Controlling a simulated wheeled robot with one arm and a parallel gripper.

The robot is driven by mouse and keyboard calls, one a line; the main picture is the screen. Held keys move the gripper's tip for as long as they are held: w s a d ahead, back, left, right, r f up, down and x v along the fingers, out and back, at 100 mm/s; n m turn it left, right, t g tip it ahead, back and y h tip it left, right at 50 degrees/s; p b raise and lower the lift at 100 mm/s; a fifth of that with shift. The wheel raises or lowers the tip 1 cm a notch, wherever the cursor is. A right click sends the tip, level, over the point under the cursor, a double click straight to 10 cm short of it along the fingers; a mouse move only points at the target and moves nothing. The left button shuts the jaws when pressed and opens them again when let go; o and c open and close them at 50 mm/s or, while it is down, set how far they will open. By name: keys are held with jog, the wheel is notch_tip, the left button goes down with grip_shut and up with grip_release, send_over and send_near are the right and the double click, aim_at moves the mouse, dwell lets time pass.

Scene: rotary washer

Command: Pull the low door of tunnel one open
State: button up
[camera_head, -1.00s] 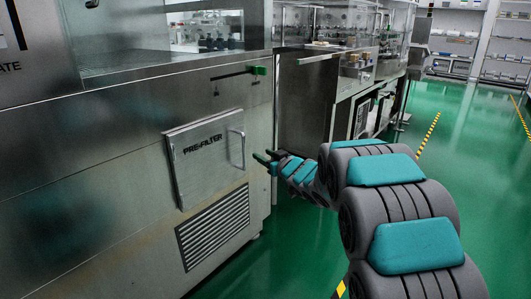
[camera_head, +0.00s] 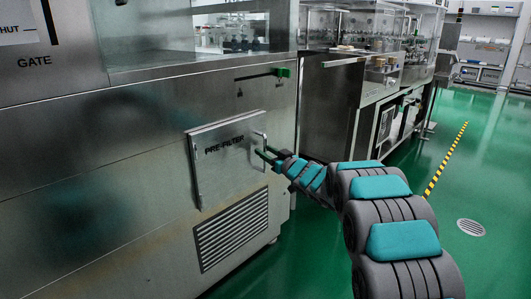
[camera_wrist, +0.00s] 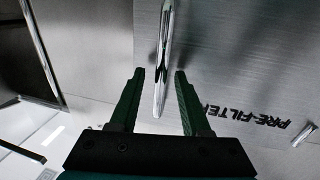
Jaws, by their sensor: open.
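The low door (camera_head: 226,159) is a flat metal panel marked PRE-FILTER, closed on the front of the steel machine in the head view. Its upright bar handle (camera_head: 259,152) is at the door's right edge. In the wrist view the handle (camera_wrist: 163,55) is a shiny bar that runs down between my fingertips. The door (camera_wrist: 250,60) fills the right of that view, its lettering turned. My gripper (camera_wrist: 158,75) is open, one finger on each side of the bar, with gaps on both sides. In the head view my gripper (camera_head: 262,154) is at the handle.
A vent grille (camera_head: 231,230) is below the door. A green-ended lever (camera_head: 281,72) is above it on the machine's front. More steel benches (camera_head: 340,110) stand behind to the right. The green floor (camera_head: 450,220) on the right is clear, with a round drain (camera_head: 470,227).

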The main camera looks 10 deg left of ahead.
jog(key=shift+w+a, duration=0.25)
grip_shut()
dwell(1.4)
